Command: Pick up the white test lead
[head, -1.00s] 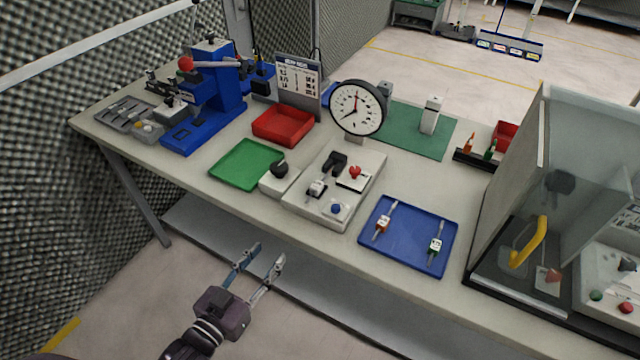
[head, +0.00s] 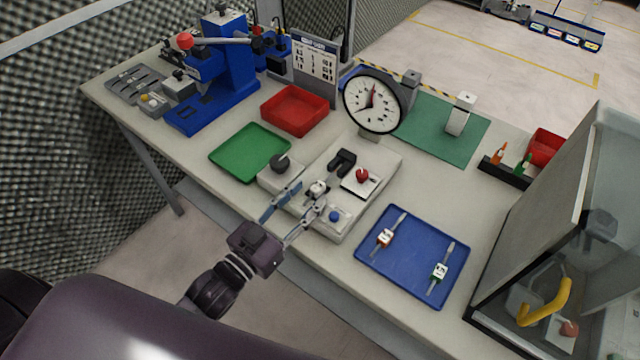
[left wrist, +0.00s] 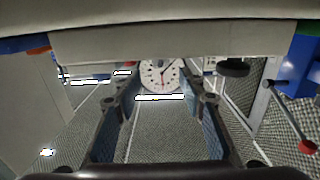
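A small white piece (head: 317,188), which looks like the white test lead, sits on the grey test fixture (head: 350,222) on the bench. My left gripper (head: 307,195) is open, its two fingers reaching over the fixture's front edge on either side of the white piece. I cannot tell whether they touch it. In the left wrist view the two fingers (left wrist: 158,105) stand wide apart with nothing visibly held between them. My right gripper is not in view.
A black knob (head: 281,163) on a grey block and a red knob (head: 362,175) stand close to the gripper. A round dial (head: 371,103) rises behind the fixture. A green tray (head: 248,152) lies left, a glass-sided enclosure (head: 545,215) right.

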